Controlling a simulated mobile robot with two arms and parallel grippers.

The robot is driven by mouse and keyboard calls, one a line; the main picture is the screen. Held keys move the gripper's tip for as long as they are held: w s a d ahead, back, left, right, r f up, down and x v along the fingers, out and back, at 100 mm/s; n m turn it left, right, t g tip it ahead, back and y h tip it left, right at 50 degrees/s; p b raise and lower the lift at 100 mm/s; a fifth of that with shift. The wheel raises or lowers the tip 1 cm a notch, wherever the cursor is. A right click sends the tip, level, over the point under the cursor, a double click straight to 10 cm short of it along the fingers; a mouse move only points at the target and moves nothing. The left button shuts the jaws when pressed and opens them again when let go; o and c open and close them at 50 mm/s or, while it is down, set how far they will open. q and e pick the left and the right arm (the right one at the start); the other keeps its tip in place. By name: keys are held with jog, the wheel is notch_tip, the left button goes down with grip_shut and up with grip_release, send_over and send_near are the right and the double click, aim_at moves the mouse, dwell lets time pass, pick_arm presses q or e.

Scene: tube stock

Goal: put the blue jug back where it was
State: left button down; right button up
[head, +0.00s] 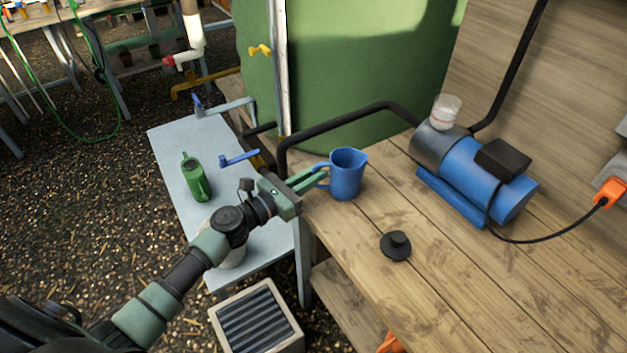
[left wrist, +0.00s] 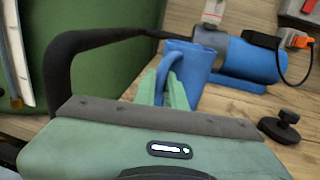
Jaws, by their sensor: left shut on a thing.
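The blue jug (head: 347,174) is upright at the left end of the wooden bench, its handle toward my gripper. I cannot tell whether its base touches the boards. My left gripper (head: 318,177) reaches in from the left and is shut on the jug's handle. In the left wrist view the jug (left wrist: 188,68) is beyond the green fingers (left wrist: 163,88), which are at its handle. My right gripper is not in view.
A black knob-like cap (head: 396,245) lies on the wooden bench (head: 440,280). A blue pump (head: 475,175) stands behind it, with a black pipe (head: 345,120) running left. A green can (head: 195,178) stands on the grey table (head: 172,150). The front boards are clear.

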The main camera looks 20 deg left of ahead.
pick_arm(q)
jog(key=shift+f, duration=0.15)
jog(key=shift+f, duration=0.15)
jog(key=c, duration=1.5)
grip_release()
